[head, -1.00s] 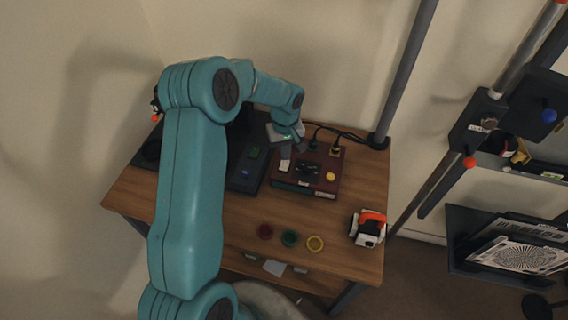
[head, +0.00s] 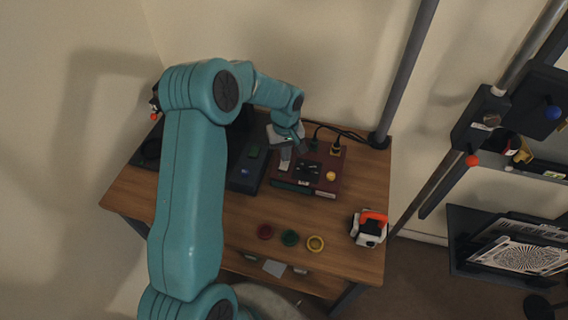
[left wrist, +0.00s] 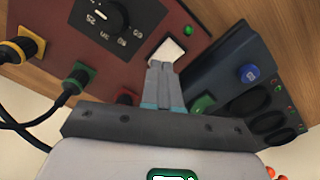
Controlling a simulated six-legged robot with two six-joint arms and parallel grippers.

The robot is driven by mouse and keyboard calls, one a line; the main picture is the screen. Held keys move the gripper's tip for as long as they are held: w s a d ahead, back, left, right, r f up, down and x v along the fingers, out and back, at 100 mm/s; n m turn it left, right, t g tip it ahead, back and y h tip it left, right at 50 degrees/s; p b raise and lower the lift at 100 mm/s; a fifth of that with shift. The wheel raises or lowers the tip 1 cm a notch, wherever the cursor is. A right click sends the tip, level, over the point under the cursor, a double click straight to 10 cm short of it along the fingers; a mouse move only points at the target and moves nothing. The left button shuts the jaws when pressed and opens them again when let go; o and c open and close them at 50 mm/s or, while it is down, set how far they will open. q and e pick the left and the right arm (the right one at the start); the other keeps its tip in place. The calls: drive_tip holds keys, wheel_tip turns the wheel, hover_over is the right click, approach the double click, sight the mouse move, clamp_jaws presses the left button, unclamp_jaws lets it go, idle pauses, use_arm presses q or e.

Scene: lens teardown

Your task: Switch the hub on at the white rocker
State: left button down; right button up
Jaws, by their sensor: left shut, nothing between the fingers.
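The white rocker (left wrist: 167,52) is at the hub's edge in the left wrist view, partly behind my fingertips. My left gripper (left wrist: 162,68) is shut and empty, its tips at the rocker; I cannot tell whether they touch it. In the head view my left gripper (head: 286,160) reaches down at the hub's left side. A green lamp (left wrist: 187,30) shows beside the rocker. My right gripper is not in view.
A dark unit with a blue button (left wrist: 248,73) stands close beside the hub. Plugs with black cables (head: 336,149) enter the hub's back. The table's front middle is otherwise clear.

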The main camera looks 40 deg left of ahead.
use_arm(q)
drive_tip(key=shift+f+b, duration=0.35)
drive_tip(key=shift+f, duration=0.1)
drive_tip(key=shift+r, duration=0.1)
wheel_tip(320, 180, up, 7)
drive_tip(key=p, duration=0.3)
drive_tip(key=shift+p, duration=0.35)
idle(0.4)
drive_tip(key=shift+s, duration=0.1)
